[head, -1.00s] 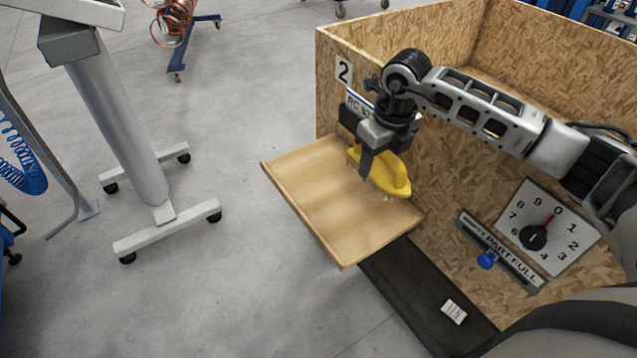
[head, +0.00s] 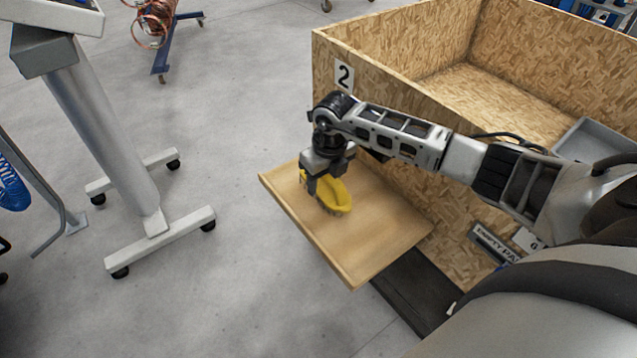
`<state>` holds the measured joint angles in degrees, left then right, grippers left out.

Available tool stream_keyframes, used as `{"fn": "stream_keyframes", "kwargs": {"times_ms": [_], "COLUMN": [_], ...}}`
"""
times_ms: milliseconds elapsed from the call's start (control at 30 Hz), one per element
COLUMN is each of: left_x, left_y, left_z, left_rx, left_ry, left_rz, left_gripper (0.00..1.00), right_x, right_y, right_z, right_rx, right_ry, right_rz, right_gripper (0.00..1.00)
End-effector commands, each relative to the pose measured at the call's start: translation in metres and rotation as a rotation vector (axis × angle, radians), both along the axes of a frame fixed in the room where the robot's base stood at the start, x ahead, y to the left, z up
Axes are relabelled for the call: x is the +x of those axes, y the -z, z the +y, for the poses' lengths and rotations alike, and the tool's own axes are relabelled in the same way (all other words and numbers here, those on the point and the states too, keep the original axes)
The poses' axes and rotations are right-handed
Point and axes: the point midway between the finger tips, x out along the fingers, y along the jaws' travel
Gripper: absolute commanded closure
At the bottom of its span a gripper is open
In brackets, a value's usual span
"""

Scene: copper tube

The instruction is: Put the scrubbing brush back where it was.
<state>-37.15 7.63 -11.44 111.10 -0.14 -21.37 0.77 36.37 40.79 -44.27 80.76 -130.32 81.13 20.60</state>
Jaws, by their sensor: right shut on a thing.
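The yellow scrubbing brush (head: 336,197) is in the grip of my right gripper (head: 322,185), over the wooden shelf (head: 380,235) on the side of the crate. The brush lies roughly level with its bristles down. I cannot tell whether the bristles touch the shelf. The gripper comes from above and hides part of the brush's yellow body. My left gripper is not in view.
The large chipboard crate (head: 432,140) marked 2 stands behind the shelf. A grey tray (head: 597,142) shows inside it at the right. A wheeled stand (head: 160,230) is to the left. Open floor lies between the stand and the shelf. A black strip (head: 412,290) runs below the shelf.

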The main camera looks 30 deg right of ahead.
Motion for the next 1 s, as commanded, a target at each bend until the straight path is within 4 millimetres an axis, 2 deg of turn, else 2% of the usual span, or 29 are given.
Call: {"fn": "stream_keyframes", "kwargs": {"times_ms": [33, 133, 300, 533, 567, 600, 633, 867, 1000], "left_x": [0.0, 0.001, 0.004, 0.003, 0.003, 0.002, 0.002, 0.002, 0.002], "left_y": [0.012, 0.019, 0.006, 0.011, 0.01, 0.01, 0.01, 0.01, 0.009], "left_z": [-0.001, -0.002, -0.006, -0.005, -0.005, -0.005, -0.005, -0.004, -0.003], "left_rx": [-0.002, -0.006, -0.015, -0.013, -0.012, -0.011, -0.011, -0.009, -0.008], "left_ry": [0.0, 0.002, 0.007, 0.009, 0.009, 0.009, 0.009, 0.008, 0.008], "left_rz": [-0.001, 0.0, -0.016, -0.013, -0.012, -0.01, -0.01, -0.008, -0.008], "left_gripper": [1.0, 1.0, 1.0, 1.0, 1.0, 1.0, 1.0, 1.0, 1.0], "right_x": [0.0, 0.001, 0.001, 0.001, 0.001, 0.001, 0.001, 0.001, 0.001], "right_y": [0.016, 0.03, 0.028, 0.033, 0.031, 0.031, 0.031, 0.031, 0.024], "right_z": [0.002, 0.002, 0.001, 0.001, 0.001, 0.001, 0.001, 0.001, 0.001], "right_rx": [0.003, 0.002, 0.001, 0.001, 0.001, 0.001, 0.001, 0.001, 0.001], "right_ry": [-0.001, -0.002, -0.004, -0.004, -0.004, -0.004, -0.004, -0.004, -0.004], "right_rz": [0.001, -0.001, -0.002, -0.001, -0.001, -0.001, -0.001, -0.001, -0.002], "right_gripper": [0.69, 0.69, 0.69, 0.69, 0.4, 0.29, 0.26, 0.26, 0.26]}}
